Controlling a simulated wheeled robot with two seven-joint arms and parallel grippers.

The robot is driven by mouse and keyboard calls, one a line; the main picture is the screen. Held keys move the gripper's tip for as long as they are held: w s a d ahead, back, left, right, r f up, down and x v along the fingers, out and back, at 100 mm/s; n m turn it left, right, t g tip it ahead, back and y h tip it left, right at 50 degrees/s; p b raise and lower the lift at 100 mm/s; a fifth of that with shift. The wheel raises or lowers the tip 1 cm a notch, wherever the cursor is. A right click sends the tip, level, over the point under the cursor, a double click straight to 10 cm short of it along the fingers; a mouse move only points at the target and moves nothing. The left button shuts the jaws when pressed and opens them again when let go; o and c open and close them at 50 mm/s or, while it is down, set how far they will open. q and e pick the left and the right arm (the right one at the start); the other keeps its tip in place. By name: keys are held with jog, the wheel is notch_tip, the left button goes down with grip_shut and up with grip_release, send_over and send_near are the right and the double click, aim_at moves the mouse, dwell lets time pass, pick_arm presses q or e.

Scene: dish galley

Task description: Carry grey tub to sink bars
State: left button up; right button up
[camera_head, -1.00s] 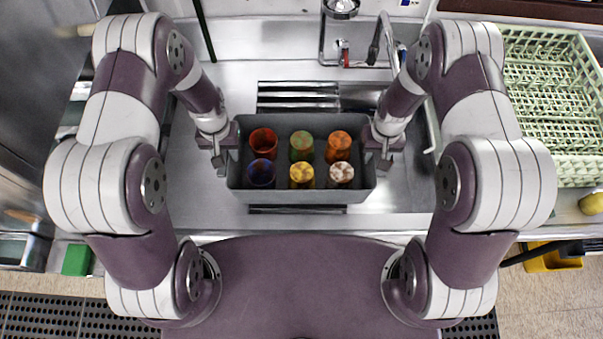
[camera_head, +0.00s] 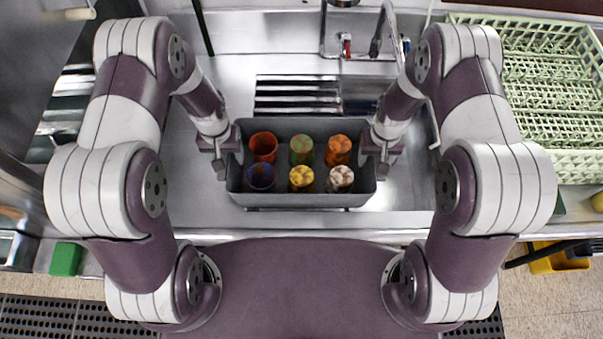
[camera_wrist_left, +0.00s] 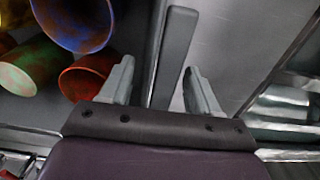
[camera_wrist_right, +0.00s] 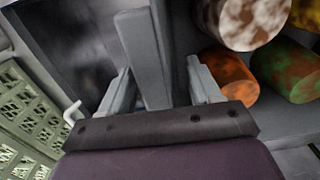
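The grey tub (camera_head: 300,203) is level in the middle of the head view. It holds several cups in two rows, among them a red cup (camera_head: 264,146), a blue cup (camera_head: 261,177) and a yellow cup (camera_head: 302,179). My left gripper (camera_head: 222,165) is at its left end and my right gripper (camera_head: 381,165) at its right end. In each wrist view the fingers stand on both sides of the tub's end piece (camera_wrist_left: 175,50). The sink bars (camera_head: 298,92) show behind the tub; the tub hides their nearer part.
A faucet (camera_head: 377,38) with a red valve stands behind the bars. A pale green rack (camera_head: 545,85) is at the right. A green block (camera_head: 65,259) lies at the left front. Bare steel (camera_head: 405,205) lies around the tub.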

jog(key=shift+s, duration=0.1)
jog(key=shift+r, duration=0.2)
pick_arm(q)
notch_tip(320, 180, up, 12)
pick_arm(e)
notch_tip(320, 180, up, 12)
jog(key=shift+f, duration=0.15)
dwell(0.3)
pick_arm(q)
jog(key=s+t+b, duration=0.1)
jog(key=s+b, duration=0.6)
jog(key=s, duration=0.4)
jog(key=shift+d+f+b, duration=0.25)
jog(key=shift+b, duration=0.1)
pick_arm(e)
jog(key=s+t, duration=0.1)
jog(key=s, duration=1)
jog(key=shift+a+r, duration=0.25)
jog(key=shift+r, duration=0.15)
